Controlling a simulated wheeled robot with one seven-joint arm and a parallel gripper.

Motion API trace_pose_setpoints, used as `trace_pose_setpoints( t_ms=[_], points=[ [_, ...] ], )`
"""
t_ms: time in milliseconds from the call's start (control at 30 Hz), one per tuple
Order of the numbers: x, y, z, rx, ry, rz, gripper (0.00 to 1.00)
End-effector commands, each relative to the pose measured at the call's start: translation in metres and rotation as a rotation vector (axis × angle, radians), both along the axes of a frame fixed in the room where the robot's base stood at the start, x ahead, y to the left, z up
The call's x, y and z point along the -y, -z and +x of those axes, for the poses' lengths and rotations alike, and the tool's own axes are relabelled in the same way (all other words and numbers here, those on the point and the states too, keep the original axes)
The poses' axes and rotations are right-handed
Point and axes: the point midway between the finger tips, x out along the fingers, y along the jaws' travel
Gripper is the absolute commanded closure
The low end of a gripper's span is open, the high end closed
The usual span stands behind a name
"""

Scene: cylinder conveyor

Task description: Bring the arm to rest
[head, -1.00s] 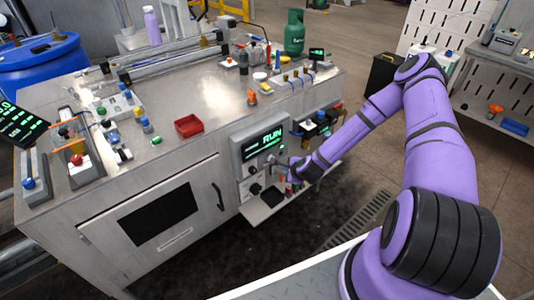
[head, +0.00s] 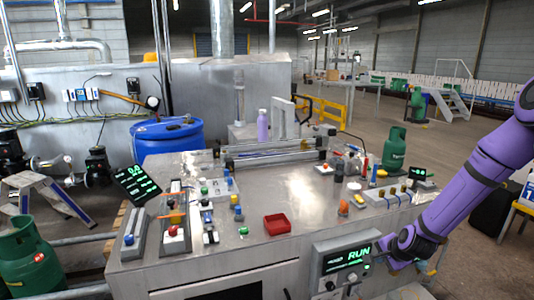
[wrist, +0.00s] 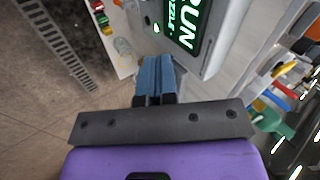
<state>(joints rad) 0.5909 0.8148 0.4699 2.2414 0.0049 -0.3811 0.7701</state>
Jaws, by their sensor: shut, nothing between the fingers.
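My purple arm (head: 462,185) comes in from the right edge of the head view and slopes down to the front of the metal workbench. My gripper (head: 383,247) is just right of the green RUN display (head: 347,256) on the control panel. In the wrist view my gripper (wrist: 154,72) shows two blue fingers pressed together with nothing between them. The RUN display (wrist: 185,22) stands close beyond the fingertips there. Whether the fingertips touch the panel I cannot tell.
The workbench top (head: 310,205) holds a red tray (head: 277,224), several buttons and a green gas bottle (head: 394,148). A blue barrel (head: 168,140) stands behind it. In the wrist view, colourful fittings (wrist: 270,118) are close on the right. Open floor (wrist: 40,110) lies on the left.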

Motion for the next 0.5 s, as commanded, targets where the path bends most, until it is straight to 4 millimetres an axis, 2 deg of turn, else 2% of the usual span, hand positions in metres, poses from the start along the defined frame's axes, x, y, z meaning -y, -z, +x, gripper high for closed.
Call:
trace_pose_setpoints(
  t_ms=[33,267,500],
  points=[
    [-0.002,-0.018,-0.001,0.000,-0.040,-0.036,1.00],
    [-0.007,-0.086,-0.015,-0.024,-0.203,-0.185,1.00],
    [-0.016,-0.158,-0.040,-0.047,-0.351,-0.326,1.00]
  ],
)
